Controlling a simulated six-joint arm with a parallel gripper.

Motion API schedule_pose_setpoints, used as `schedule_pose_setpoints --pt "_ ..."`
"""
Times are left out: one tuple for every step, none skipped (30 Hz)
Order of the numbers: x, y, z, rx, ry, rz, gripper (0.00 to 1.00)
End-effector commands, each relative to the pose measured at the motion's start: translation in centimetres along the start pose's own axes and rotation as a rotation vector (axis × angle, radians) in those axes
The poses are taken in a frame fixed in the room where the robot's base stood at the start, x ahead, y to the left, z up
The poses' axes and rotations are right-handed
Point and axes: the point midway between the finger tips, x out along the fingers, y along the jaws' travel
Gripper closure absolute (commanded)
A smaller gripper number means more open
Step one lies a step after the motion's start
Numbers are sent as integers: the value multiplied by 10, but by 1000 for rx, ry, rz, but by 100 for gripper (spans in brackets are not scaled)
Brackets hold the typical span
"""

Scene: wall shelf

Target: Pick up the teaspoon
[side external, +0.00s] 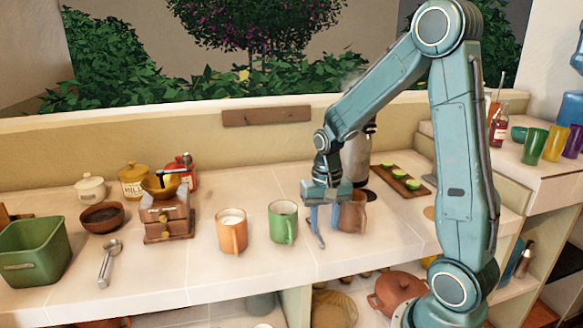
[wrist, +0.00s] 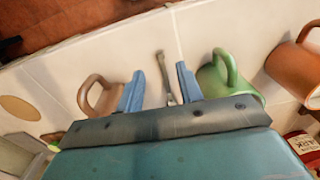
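The teaspoon (wrist: 164,72) is a thin grey metal piece lying on the pale tiled counter in the wrist view, between my two fingers. Its far part is hidden behind my gripper. In the side view only a small grey end shows under the fingers (side external: 321,241). My gripper (wrist: 159,70) is open, pointing down, with a blue finger on each side of the teaspoon and a gap to it. In the side view my gripper (side external: 325,224) is low over the counter. I cannot tell how high the fingertips are above it.
A green mug (side external: 283,222) and a brown mug (side external: 354,213) stand close on either side of my gripper. An orange mug (side external: 231,232) is further left. A metal scoop (side external: 108,262) lies by the green bin (side external: 35,250). The counter front is clear.

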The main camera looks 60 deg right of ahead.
Motion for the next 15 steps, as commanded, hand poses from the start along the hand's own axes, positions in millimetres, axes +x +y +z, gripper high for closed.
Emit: schedule_pose_setpoints --pt "2 0 0 0 -2 1 64" --pt "3 0 0 0 -2 1 64" --pt "3 0 0 0 -1 1 64" --pt "3 0 0 0 -1 1 64" --pt "3 0 0 0 -1 0 64" --pt "3 0 0 0 -1 0 64" --pt "4 0 0 0 -1 0 64" --pt "4 0 0 0 -1 1 64" --pt "5 0 0 0 -2 1 64" --pt "6 0 1 0 -2 1 64" --pt "8 0 1 0 -2 1 64" --pt "11 0 1 0 -2 1 64" --pt "13 0 1 0 -2 1 64" --pt "16 0 1 0 -3 1 64" --pt "20 0 1 0 -3 1 64"
